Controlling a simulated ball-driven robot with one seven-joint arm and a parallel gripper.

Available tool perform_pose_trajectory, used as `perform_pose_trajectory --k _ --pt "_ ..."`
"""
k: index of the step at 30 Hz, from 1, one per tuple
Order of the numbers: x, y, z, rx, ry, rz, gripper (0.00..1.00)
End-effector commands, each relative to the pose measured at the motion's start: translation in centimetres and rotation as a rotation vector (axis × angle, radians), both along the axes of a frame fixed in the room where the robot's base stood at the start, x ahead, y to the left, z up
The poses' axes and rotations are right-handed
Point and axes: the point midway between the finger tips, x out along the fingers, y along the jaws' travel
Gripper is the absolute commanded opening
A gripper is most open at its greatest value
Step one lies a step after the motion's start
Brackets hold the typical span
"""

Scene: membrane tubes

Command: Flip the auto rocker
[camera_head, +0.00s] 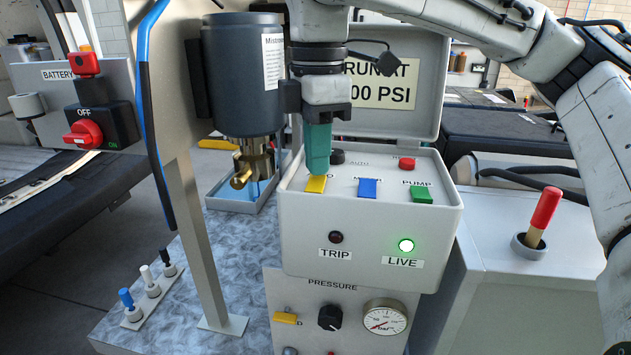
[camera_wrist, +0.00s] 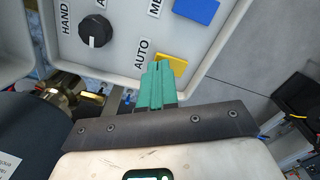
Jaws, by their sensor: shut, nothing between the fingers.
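The auto rocker is a yellow switch (camera_head: 316,185) at the left of the front row on the grey control box's sloped panel. In the wrist view the yellow rocker (camera_wrist: 172,63) has the label AUTO beside it. My gripper (camera_head: 317,172) points down with green fingers shut together and empty. In the wrist view the fingertips (camera_wrist: 157,66) are at the rocker's edge, between it and the label, and cover a little of it. I cannot tell whether they touch it. The rocker's tilt is not clear.
A blue rocker (camera_head: 367,188), a green PUMP rocker (camera_head: 421,195) and a red button (camera_head: 407,163) share the panel. A black knob (camera_wrist: 95,31) stands close behind the fingers. The open lid (camera_head: 400,85) rises behind. A dark cylinder (camera_head: 243,80) stands left. The LIVE lamp (camera_head: 406,245) glows green.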

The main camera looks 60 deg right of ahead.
Motion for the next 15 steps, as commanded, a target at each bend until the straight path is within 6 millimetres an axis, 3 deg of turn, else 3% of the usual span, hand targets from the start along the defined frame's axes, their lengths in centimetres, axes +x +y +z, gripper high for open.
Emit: perform_pose_trajectory --k 15 --pt "0.00 0.01 -0.76 0.000 0.000 0.000 0.00"
